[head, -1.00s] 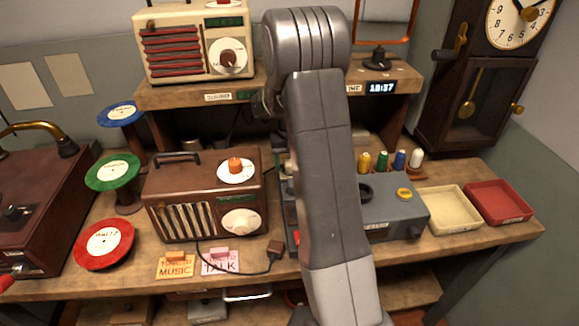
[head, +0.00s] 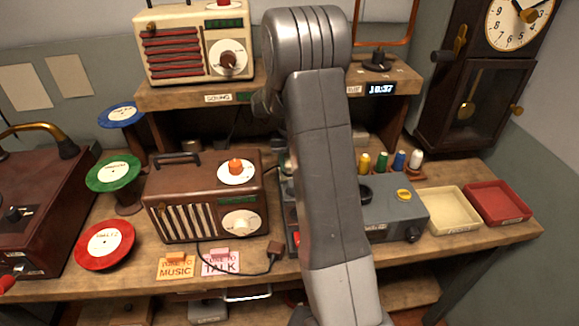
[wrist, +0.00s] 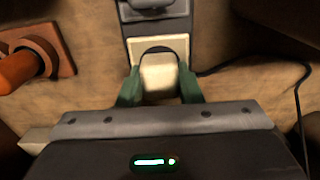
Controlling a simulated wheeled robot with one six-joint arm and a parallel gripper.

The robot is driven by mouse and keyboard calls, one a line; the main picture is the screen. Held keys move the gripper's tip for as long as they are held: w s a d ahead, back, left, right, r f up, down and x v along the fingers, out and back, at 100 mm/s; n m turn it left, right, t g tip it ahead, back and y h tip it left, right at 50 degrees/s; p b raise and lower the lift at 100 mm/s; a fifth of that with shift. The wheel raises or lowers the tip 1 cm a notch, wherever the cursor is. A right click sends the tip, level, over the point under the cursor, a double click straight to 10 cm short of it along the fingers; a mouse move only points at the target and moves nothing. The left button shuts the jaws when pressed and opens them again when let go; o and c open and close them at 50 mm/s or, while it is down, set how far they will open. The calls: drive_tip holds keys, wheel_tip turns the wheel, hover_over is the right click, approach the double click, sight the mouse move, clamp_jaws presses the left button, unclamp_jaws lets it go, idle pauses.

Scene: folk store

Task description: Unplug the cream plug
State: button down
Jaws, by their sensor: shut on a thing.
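In the wrist view the cream plug (wrist: 158,75) sits between the two green fingers of my gripper (wrist: 160,84), which are shut on it. A cream socket plate (wrist: 176,44) on a dark strip lies just beyond the plug. A dark curved line shows at the plug's far edge, and I cannot tell whether the plug is seated or apart from the socket. In the head view my arm hides the plug and my gripper.
In the wrist view an orange handle (wrist: 18,72) on a brown base is left of the plug, and a black cord (wrist: 260,62) runs right. In the head view a brown radio (head: 205,205), a grey box (head: 400,215) and a cream tray (head: 455,222) stand on the bench.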

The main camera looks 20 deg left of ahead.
drive_tip(key=shift+r+p, duration=1.7)
drive_tip(key=shift+r, duration=1)
